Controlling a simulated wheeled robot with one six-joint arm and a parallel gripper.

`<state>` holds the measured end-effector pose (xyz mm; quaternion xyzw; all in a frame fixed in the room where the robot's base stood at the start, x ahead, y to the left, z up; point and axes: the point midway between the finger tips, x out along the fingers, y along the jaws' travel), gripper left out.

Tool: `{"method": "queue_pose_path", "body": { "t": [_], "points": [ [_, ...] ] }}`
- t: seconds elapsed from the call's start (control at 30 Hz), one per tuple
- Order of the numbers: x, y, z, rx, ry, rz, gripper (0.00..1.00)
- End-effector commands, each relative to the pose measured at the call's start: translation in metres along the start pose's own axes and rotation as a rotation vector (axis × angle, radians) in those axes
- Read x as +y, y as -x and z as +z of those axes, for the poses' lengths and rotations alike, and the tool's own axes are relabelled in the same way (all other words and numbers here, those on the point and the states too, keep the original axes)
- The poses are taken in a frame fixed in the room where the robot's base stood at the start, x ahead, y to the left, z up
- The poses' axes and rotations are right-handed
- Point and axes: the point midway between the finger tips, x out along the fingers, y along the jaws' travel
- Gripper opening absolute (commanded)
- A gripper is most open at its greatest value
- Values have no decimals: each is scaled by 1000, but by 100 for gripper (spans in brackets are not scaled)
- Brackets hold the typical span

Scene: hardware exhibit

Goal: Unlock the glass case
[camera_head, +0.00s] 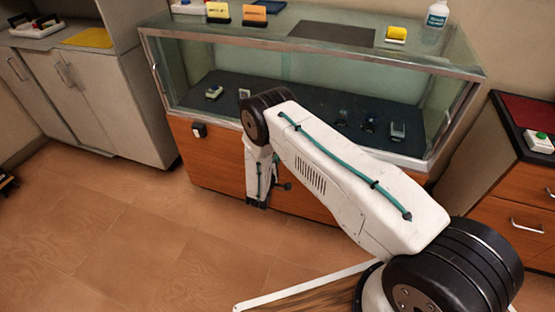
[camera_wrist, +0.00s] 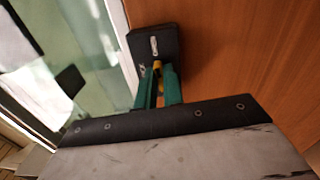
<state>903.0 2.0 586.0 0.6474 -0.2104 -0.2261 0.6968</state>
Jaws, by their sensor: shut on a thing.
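The glass case (camera_head: 290,77) stands against the wall on a wooden base (camera_head: 217,160). A small black lock box (camera_head: 198,131) is on the base, below the glass at the left. In the wrist view a black box with a pale keyhole plate (camera_wrist: 154,43) sits on the wood beside the glass, ahead of my fingers. My gripper (camera_wrist: 158,88) has green fingers shut on a small yellow, brass-like piece (camera_wrist: 157,68), probably a key, mostly hidden between them. Its tip is near the box's lower edge; I cannot tell if they touch. In the head view my forearm hides much of the case front.
Several small items lie on the dark case floor (camera_head: 300,105). A bottle (camera_head: 435,16) and small signs (camera_head: 218,12) stand on top. Cabinets (camera_head: 85,90) stand left; a drawer unit with a green button (camera_head: 540,137) stands right.

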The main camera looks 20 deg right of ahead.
Motion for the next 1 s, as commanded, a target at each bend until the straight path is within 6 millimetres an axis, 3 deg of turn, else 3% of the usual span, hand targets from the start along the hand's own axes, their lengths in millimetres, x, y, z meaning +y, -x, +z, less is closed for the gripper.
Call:
{"method": "queue_pose_path", "body": {
  "t": [0.73,0.83,1.0],
  "points": [
    [-3,2,2,-1,-85,-5,0],
    [-3,2,2,-1,-85,-5,31],
    [-2,1,2,-1,-86,-3,31]
  ]
}}
